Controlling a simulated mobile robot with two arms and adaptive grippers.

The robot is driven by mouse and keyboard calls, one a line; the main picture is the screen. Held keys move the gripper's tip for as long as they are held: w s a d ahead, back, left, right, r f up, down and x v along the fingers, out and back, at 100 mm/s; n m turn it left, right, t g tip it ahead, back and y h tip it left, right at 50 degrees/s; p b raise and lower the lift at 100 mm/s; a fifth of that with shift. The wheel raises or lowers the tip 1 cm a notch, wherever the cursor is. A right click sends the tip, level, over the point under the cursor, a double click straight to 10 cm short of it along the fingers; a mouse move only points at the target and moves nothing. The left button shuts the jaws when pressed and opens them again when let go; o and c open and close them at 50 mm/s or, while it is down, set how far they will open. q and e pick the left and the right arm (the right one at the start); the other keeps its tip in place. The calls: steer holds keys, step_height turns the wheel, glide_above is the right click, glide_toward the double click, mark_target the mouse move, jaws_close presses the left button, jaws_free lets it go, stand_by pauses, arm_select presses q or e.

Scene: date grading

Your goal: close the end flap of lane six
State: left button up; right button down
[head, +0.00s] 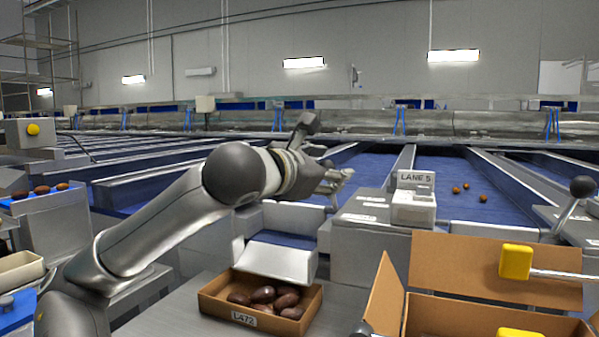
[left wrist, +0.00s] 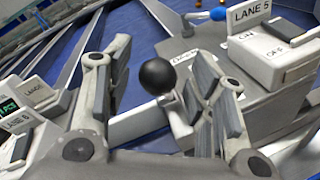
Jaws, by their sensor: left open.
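My left gripper (head: 335,181) reaches over the end of a blue lane, left of the LANE 5 sign. In the left wrist view its jaws (left wrist: 160,62) are open. A black ball knob (left wrist: 157,77) on a short lever shows between the two fingers; I cannot tell whether either finger touches it. A pale grey panel (left wrist: 138,122), seemingly the end flap, lies across the lane end behind the fingers and is partly hidden. The LANE 6 label (left wrist: 18,121) is at the left of that view. My right gripper is not in view.
The LANE 5 switch box (head: 414,207) stands right of the gripper. Below is a carton (head: 243,318) marked L472 holding several dark dates, with a white panel (head: 278,262) behind it. A larger open carton (head: 460,317) and yellow-ended rods (head: 515,262) are at right.

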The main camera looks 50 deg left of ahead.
arm_select(q)
steer(key=v, duration=1.1)
steer(key=shift+s+a+f, duration=0.1)
stand_by(0.4)
